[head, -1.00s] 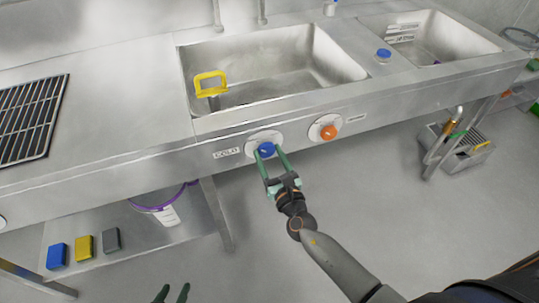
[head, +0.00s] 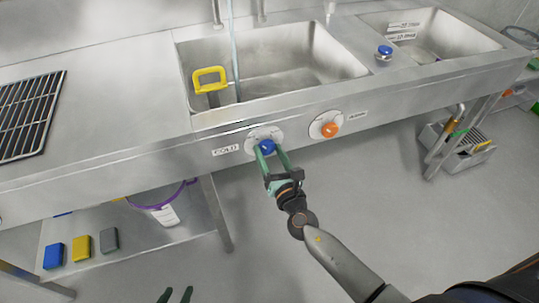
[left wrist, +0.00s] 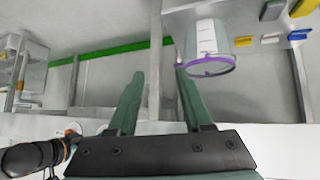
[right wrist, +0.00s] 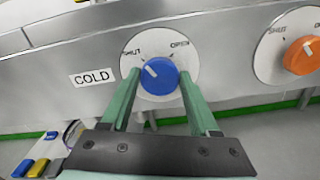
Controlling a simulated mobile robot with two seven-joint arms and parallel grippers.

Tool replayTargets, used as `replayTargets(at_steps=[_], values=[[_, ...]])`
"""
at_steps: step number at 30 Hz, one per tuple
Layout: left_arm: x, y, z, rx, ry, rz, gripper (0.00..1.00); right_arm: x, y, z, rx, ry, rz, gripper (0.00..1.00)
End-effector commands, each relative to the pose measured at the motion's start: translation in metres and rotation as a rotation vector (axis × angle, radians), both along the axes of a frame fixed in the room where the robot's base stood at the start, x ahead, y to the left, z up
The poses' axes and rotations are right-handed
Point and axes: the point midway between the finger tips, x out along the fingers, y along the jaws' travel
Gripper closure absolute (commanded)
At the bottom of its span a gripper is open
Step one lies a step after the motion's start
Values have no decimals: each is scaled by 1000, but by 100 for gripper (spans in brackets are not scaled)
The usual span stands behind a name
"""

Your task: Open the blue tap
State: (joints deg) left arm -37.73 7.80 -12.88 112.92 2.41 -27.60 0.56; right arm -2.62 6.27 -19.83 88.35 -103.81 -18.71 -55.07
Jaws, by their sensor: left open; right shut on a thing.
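The blue tap knob (head: 267,147) sits on a round white plate by the COLD label (head: 226,151) on the sink's front panel. My right gripper (head: 265,150) is shut on it, one finger on each side. In the right wrist view, the blue knob (right wrist: 159,76) is between the fingers. Its white mark points up and left, toward the SHUT side of the plate; OPEN is at the upper right. A thin stream of water (head: 235,65) falls into the left basin (head: 300,65). My left gripper (head: 175,295) is open and empty at the bottom edge, away from the sink.
An orange knob (head: 330,130) is on the panel to the right. A yellow-handled tool (head: 209,78) stands in the left basin. A white bucket (head: 163,212) and several sponges (head: 81,249) are on the shelf below. The floor in front is clear.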

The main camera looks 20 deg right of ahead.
Motion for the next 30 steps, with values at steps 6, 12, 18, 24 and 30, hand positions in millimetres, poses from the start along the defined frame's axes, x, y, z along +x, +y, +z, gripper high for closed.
replayTargets(at_steps=[6, 12, 18, 24, 30], values=[[8, -11, -8, -12, -11, -21, 50, 0, -1, -4, 208, 6, 0, 94], [11, -15, -13, -17, -13, -32, 50, 0, -1, -4, 399, 14, 0, 94], [15, -16, -19, -16, -22, -37, 50, 0, -1, -4, 590, 20, 1, 94], [15, -13, -26, -13, -26, -32, 50, 0, -1, -4, 780, 27, 0, 94], [8, -11, -35, -9, -15, -29, 50, 0, -1, -4, 963, 33, -1, 94]])
